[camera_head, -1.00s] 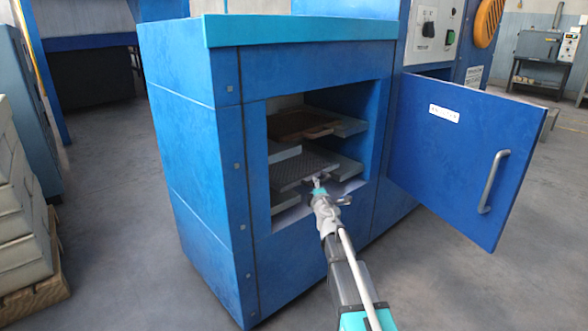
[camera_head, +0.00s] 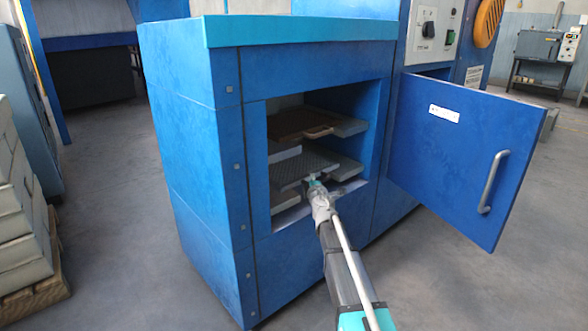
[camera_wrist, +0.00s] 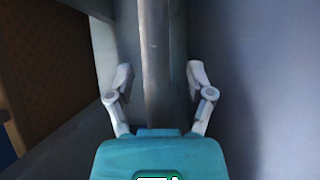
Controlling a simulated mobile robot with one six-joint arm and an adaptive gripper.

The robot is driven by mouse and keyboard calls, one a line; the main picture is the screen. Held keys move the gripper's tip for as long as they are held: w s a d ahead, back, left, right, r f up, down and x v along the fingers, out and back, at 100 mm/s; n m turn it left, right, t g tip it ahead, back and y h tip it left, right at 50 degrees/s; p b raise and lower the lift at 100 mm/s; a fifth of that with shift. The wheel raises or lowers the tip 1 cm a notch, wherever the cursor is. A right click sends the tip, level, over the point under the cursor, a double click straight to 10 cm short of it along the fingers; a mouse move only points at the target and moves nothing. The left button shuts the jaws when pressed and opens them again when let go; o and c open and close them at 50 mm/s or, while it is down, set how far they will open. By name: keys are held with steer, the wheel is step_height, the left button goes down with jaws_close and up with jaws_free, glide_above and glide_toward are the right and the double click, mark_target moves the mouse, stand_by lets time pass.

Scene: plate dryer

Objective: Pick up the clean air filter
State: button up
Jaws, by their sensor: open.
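The clean air filter (camera_head: 306,166) is a grey, fine-patterned panel on the lower level inside the blue dryer, with its front edge towards me. My gripper (camera_head: 313,180) is open at that front edge. In the wrist view, the two fingers of my gripper (camera_wrist: 159,78) are apart, on either side of a narrow grey bar (camera_wrist: 154,50). The bar looks like the filter's edge or handle, and I see gaps on both sides of it. My gripper hides part of the filter's front in the head view.
A brown, dirtier filter (camera_head: 302,123) lies on the level above. The dryer door (camera_head: 455,150) stands open at the right. Pallet boxes (camera_head: 22,215) stand at far left; the floor in front is clear.

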steer(key=shift+c, duration=0.2)
jaws_close()
steer(key=shift+r, duration=0.1)
stand_by(0.5)
steer(key=shift+s+d+r+p, duration=0.15)
steer(key=shift+r+p, duration=0.4)
steer(key=shift+p, duration=0.15)
step_height(320, 180, up, 6)
steer(key=p, duration=0.6)
steer(key=s+d, duration=1.1)
steer(key=s, duration=0.5)
steer(key=shift+d+f, duration=0.15)
steer(key=shift+d, duration=0.1)
